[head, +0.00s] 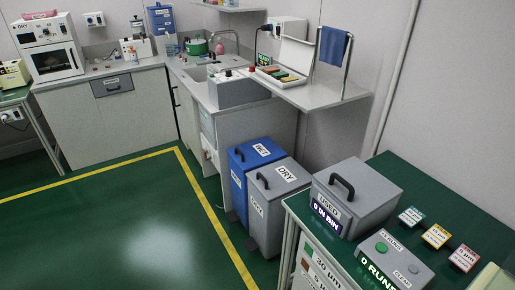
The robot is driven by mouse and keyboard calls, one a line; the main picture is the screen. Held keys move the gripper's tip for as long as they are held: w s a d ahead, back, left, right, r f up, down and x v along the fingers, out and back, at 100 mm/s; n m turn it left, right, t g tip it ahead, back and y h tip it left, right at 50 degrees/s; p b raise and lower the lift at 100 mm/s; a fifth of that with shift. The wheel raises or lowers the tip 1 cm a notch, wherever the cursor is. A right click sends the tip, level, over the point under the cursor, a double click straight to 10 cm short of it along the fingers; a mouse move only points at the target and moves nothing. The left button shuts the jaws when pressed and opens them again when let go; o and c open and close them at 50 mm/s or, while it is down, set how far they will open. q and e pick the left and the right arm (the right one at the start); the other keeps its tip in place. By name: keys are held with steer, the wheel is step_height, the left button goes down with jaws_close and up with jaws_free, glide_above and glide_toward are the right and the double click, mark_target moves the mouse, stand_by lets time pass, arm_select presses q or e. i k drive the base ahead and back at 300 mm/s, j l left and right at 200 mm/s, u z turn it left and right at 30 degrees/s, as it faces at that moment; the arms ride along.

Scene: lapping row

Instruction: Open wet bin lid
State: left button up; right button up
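The wet bin (237,187) is a blue floor bin with a white WET label on its lid (261,150). A dark handle shows at the lid's front left. The lid looks shut. The bin stands on the floor against the counter's end, left of and touching or nearly touching the grey DRY bin (265,215). A dark pedal-like part (232,216) shows low at its front. Neither of my grippers shows in the head view.
A green-topped table (388,179) with a grey USED box (357,186) and a RUN button box (395,262) stands at right. The counter (320,98) with a sink is behind the bins. A yellow line (213,217) crosses the floor left of the bins. The green floor (110,230) at left is clear.

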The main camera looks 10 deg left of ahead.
mark_target(249, 156)
steer(key=i+j+z, duration=0.25)
steer(key=z, duration=0.15)
steer(key=i+j+z, duration=0.25)
steer(key=z, duration=0.2)
